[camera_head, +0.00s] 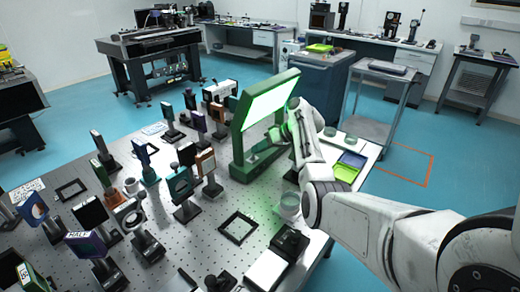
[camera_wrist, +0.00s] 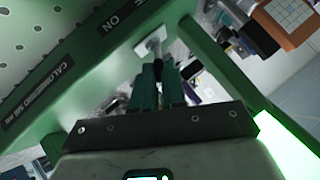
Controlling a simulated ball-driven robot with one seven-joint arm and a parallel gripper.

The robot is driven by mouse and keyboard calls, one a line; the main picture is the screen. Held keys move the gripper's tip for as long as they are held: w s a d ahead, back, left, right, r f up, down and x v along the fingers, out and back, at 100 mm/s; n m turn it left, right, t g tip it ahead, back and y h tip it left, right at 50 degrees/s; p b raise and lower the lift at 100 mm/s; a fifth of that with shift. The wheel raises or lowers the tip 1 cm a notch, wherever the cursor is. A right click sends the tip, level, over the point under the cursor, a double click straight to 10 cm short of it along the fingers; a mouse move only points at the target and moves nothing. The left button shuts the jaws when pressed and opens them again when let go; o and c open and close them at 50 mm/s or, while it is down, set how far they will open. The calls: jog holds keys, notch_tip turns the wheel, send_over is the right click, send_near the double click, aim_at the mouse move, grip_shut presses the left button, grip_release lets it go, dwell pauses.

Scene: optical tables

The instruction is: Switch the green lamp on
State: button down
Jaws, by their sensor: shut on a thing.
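The green lamp (camera_head: 237,159) stands on the perforated table, with a tilted panel (camera_head: 268,101) that glows bright whitish green. Its green base fills the left of the wrist view (camera_wrist: 60,75) and bears an "ON" label and a calibration label. A switch lever (camera_wrist: 153,45) with a pale plate and dark stem rises from the base near the "ON" label. My gripper (camera_wrist: 158,82) has its green fingers shut on the lever's stem; the gripped part is mostly hidden. In the head view my gripper (camera_head: 278,134) is low at the lamp's base, in front of the panel.
Several optical mounts (camera_head: 183,184) crowd the table left of the lamp. A square black frame (camera_head: 238,227) lies in front of it. Blue and yellow-green trays (camera_head: 346,172) and a glass jar (camera_head: 289,206) are near my arm. A grey cart (camera_head: 369,128) stands behind.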

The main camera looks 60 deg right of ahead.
jog(key=c, duration=1.5)
grip_release()
jog(key=shift+o, duration=0.2)
jog(key=shift+s, duration=0.1)
jog(key=b+v, duration=0.1)
jog(key=v, duration=0.9)
jog(key=shift+s+r, duration=0.2)
jog(key=shift+s, duration=0.05)
